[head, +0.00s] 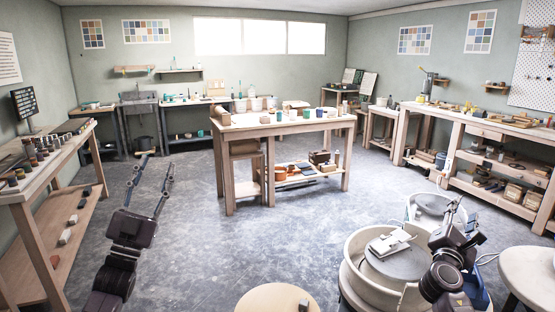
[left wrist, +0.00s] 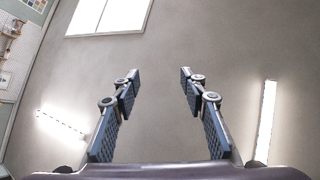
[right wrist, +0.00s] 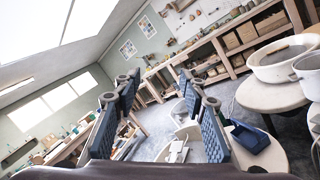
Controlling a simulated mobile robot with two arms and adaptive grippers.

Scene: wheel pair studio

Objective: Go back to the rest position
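My left gripper (head: 155,168) is raised over the open floor on the left in the head view. Its two fingers are spread with nothing between them. The left wrist view shows the same open fingers (left wrist: 158,78) pointing at the ceiling and a window. My right gripper (head: 462,214) is above the pottery wheels at the lower right in the head view. In the right wrist view its fingers (right wrist: 158,82) are apart and empty, facing the room at a tilt. Part of this gripper is hard to make out against its arm in the head view.
A pottery wheel (head: 355,272) with a cream basin and a white item (head: 388,242) on its grey disc stands below my right arm. Stools (head: 258,298) (head: 528,268) stand in front. A worktable (head: 265,128) is central; shelving (head: 38,185) lines the left. Floor (head: 195,240) between is clear.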

